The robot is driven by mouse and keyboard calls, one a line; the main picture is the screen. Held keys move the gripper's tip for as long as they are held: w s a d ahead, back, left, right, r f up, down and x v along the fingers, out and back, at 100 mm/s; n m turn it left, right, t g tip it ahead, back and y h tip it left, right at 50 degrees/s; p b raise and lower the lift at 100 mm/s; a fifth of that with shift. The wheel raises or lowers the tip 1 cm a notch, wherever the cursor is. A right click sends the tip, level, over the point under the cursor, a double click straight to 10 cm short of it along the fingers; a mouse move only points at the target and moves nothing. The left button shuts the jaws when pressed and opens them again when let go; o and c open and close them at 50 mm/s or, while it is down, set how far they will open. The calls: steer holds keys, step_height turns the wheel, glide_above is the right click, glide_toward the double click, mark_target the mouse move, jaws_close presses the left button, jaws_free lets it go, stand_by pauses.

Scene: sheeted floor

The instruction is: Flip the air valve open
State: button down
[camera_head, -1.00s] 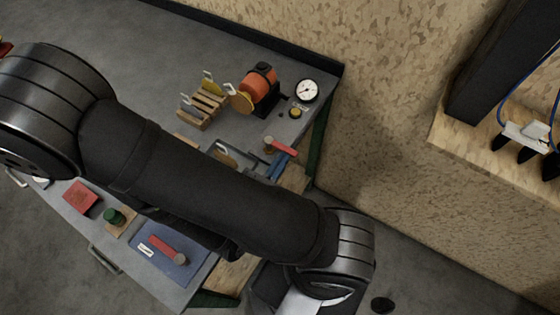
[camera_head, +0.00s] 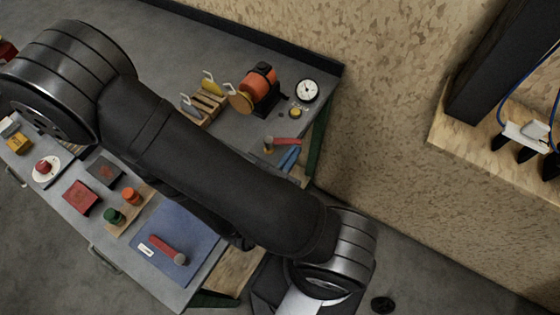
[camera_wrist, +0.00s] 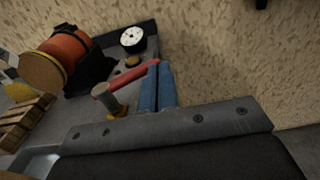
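The air valve has a red lever (camera_head: 288,141) on a metal and brass post (camera_head: 268,147), near the bench's right end. In the wrist view, the lever (camera_wrist: 122,80) slants up and right from the post (camera_wrist: 110,101). My gripper (camera_head: 289,158) has two blue fingers, seen just below the lever in the head view. In the wrist view, the fingers (camera_wrist: 157,80) lie side by side, shut, with no object visible between them. The lever's far end meets the left finger's edge there; whether they touch is unclear.
Another red-handled piece (camera_head: 165,249) lies on a blue mat (camera_head: 204,238). The wall is close at the right.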

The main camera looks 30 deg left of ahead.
mark_target(294, 141)
steer(key=shift+w+a, duration=0.15)
steer(key=shift+w, duration=0.8)
steer(key=shift+w+a, duration=0.15)
steer(key=shift+w, duration=0.8)
steer(key=y, duration=0.1)
steer(key=w+n+y, duration=0.1)
steer(key=shift+a+n+y, duration=0.25)
steer(key=shift+n+y, duration=0.05)
steer(key=shift+w+a+n+g+y, duration=0.3)
steer(key=shift+n+y, duration=0.3)
steer(key=shift+y, duration=0.6)
steer(key=shift+s, duration=0.15)
steer(key=shift+s+d, duration=0.1)
steer(key=shift+s, duration=0.6)
steer(key=v, duration=1)
steer(key=shift+s+d, duration=0.1)
